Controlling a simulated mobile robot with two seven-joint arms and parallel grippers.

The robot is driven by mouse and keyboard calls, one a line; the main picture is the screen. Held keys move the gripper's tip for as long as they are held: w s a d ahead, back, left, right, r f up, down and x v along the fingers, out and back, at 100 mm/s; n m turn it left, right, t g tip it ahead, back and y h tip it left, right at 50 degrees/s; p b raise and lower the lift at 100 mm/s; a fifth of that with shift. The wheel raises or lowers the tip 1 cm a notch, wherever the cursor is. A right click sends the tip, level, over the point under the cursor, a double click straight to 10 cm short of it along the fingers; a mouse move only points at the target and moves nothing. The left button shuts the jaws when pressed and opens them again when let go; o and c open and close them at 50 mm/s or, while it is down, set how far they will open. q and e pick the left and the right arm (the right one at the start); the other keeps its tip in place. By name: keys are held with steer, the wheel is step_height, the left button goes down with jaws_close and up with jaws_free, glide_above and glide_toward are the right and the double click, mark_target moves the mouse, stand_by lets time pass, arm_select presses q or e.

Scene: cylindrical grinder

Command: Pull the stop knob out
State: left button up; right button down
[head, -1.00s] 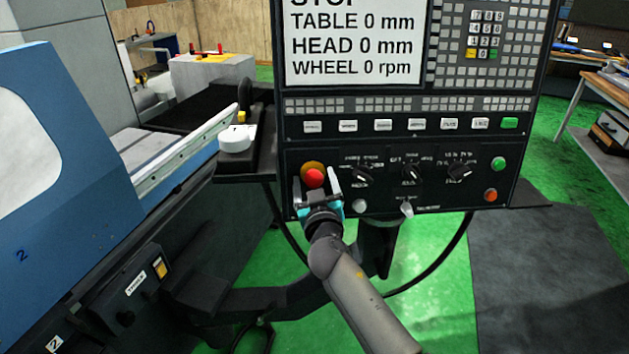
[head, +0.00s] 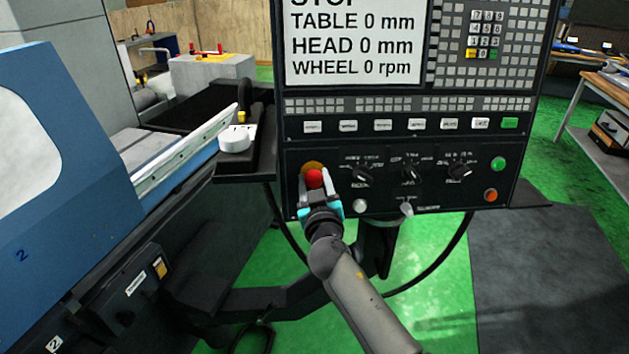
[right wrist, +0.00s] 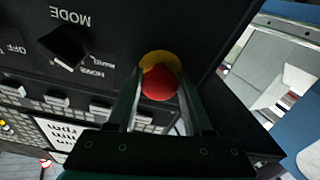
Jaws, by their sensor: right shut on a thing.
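The stop knob (head: 314,179) is a red round button on a yellow base (head: 309,167), at the lower left of the black control panel. In the right wrist view the red knob (right wrist: 160,84) sits between the two fingers, with the yellow base (right wrist: 159,60) behind it. My right gripper (head: 315,186) is shut on the red knob, one finger on each side. The fingers hide the knob's sides in part. My left gripper is not in view.
The control panel (head: 394,206) carries several rotary switches, with a MODE switch (right wrist: 62,47) beside the knob. A white round dial (head: 236,138) stands on a ledge left of the panel. Blue machine covers (head: 70,130) fill the left side. Green floor lies below.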

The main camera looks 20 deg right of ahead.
steer(key=shift+s, duration=0.1)
stand_by(0.3)
steer(key=shift+s+a, duration=0.1)
steer(key=shift+s, duration=0.35)
steer(key=c, duration=0.7)
jaws_free()
steer(key=shift+r, duration=0.1)
steer(key=o, duration=0.3)
steer(key=shift+s, duration=0.15)
steer(key=shift+o, duration=0.5)
steer(key=s+a+b, duration=0.2)
steer(key=s, duration=1.3)
steer(key=shift+a, duration=0.3)
